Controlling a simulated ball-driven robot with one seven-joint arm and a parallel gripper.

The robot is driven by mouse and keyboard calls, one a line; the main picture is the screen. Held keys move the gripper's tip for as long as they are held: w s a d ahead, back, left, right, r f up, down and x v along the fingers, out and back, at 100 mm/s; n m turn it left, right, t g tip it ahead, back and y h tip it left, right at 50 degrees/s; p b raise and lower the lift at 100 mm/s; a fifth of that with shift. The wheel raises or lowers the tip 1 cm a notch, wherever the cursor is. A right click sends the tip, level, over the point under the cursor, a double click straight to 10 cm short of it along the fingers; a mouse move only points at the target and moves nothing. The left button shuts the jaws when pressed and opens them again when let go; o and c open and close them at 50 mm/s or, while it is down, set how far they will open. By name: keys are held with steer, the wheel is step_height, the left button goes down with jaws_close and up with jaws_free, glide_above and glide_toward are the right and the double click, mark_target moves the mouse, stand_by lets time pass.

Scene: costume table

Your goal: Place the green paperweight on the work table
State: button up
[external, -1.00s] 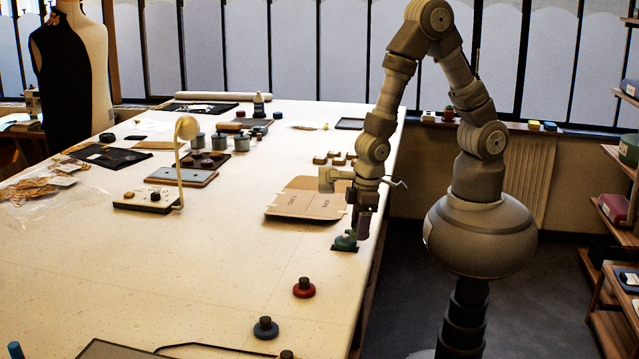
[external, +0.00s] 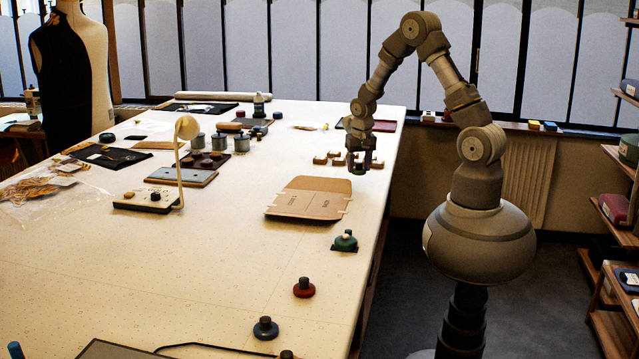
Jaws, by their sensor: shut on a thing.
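My gripper (external: 359,164) points down over the far right part of the work table (external: 230,270), close to its right edge. It is shut on a small green thing, which looks like the green paperweight (external: 358,170). Only its lower part shows below the fingers, and it is low over or touching the table top; I cannot tell which. A separate teal-green knobbed weight (external: 344,241) stands on a dark pad nearer the camera.
Small brown blocks (external: 322,159) lie just left of my gripper. A flat cardboard piece (external: 308,199) lies nearer the camera. Red (external: 304,289) and blue (external: 265,330) weights stand along the right edge. The front middle of the table is clear.

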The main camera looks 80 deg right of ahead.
steer(key=shift+s+d, duration=0.25)
steer(key=shift+d, duration=0.35)
steer(key=b, duration=0.2)
glide_above(328, 174)
steer(key=shift+a+f, duration=0.2)
steer(key=shift+f, duration=0.65)
step_height(328, 174, down, 3)
steer(key=shift+f+b, duration=0.2)
steer(key=shift+b, duration=0.5)
steer(key=shift+r, duration=0.1)
steer(key=o, duration=1.3)
steer(key=shift+c, duration=0.2)
step_height(328, 174, up, 12)
steer(key=a+p, duration=0.1)
steer(key=p, duration=0.2)
steer(key=shift+s+a, duration=0.2)
steer(key=shift+s, duration=0.1)
